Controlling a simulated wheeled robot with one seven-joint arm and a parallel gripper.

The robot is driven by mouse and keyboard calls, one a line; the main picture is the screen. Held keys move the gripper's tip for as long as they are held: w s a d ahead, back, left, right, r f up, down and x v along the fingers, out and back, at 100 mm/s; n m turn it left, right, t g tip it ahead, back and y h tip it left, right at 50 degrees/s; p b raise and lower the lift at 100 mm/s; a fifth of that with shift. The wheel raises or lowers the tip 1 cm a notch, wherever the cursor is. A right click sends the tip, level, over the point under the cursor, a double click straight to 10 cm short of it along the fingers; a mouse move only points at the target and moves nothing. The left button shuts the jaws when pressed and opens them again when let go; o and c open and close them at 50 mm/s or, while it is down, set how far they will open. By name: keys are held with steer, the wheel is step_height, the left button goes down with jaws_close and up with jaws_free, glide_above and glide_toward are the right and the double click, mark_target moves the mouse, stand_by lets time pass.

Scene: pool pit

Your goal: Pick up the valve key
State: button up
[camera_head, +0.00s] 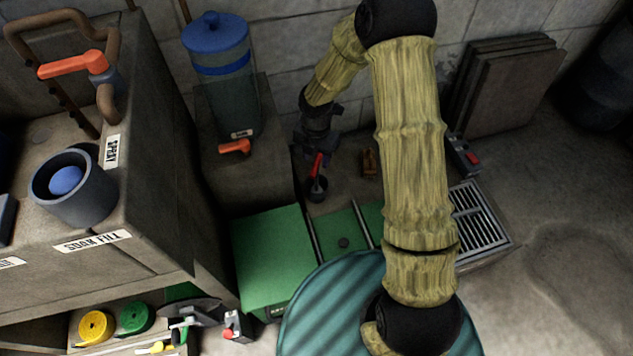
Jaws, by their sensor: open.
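A small red-handled tool (317,168) with a dark round lower end stands below my gripper, near the back wall; it looks most like the valve key, but I cannot tell for sure. My gripper (318,150) is at the far end of my arm, just above the red handle. It is open. The fingertips are small and dark, and I cannot tell whether they touch the handle. My arm crosses the middle of the view and hides part of the floor.
A blue-lidded canister (222,85) and an orange valve handle (235,147) are left of my gripper. A small brown object (369,163) lies to its right. Green panels (275,258) are in front, a metal grate (481,222) at right. Boards (508,85) lean on the wall.

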mark_target(317, 162)
step_height(317, 162, down, 5)
steer(key=b, duration=0.4)
steer(key=shift+f, duration=0.15)
stand_by(0.4)
jaws_close()
